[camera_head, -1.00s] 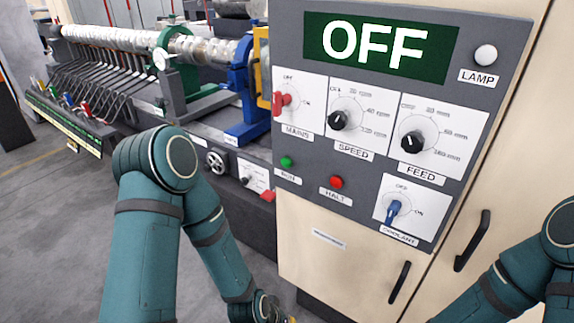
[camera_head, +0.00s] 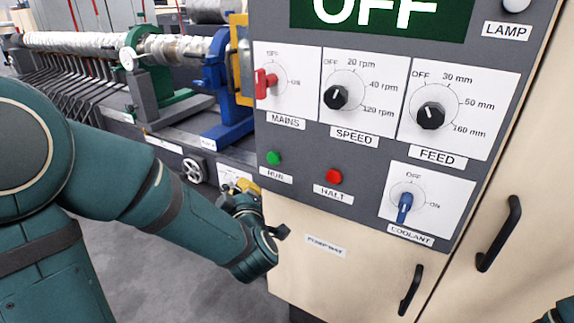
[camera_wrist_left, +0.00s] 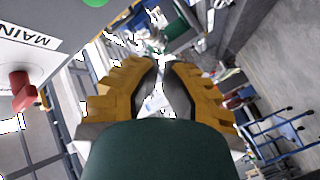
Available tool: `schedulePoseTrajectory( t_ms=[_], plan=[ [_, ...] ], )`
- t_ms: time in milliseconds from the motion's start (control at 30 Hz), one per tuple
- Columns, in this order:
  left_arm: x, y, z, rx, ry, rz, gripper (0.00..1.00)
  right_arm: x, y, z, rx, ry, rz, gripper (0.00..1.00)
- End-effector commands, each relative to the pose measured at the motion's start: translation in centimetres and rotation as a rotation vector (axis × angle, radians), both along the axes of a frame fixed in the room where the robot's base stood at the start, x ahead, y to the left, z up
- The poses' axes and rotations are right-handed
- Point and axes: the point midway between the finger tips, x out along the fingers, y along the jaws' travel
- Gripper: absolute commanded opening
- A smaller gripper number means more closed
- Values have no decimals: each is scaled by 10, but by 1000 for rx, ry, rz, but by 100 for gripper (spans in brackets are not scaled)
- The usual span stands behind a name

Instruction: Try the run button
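The green run button (camera_head: 273,158) sits on the grey panel (camera_head: 300,205) above its RUN label, below the MAINS switch. The panel's display (camera_head: 375,18) reads OFF. My left gripper (camera_head: 262,205) is below and left of the button, apart from the panel, partly hidden by its own wrist. In the left wrist view, its yellow fingers (camera_wrist_left: 164,70) are close together with a narrow gap and nothing held. A green round part (camera_wrist_left: 95,2) shows at the top edge there. My right gripper is out of view.
The red halt button (camera_head: 334,176) is right of the run button. The red mains switch (camera_head: 264,83), speed knob (camera_head: 336,97), feed knob (camera_head: 431,115) and blue coolant switch (camera_head: 404,207) surround them. The lathe (camera_head: 140,80) stands behind at left. Cabinet handles (camera_head: 499,233) stick out below right.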

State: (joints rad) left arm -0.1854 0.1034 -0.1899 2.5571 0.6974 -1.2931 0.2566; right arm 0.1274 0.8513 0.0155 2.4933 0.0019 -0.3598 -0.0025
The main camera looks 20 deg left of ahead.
Motion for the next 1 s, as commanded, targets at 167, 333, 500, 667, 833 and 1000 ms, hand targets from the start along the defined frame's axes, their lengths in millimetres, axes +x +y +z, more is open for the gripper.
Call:
schedulePoseTrajectory(
  t_ms=[167,333,500,667,833,1000],
  plan=[
    [-9,9,10,-5,-51,52,0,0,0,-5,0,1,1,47],
    [-9,10,10,-5,-52,54,0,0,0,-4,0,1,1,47],
    [-8,9,11,-4,-51,53,0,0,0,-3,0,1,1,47],
    [-2,9,12,-4,-48,53,0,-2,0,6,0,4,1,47],
    [13,7,14,-2,-45,51,0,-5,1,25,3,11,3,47],
    [33,6,11,-3,-50,50,0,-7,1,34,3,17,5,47]
  ],
)
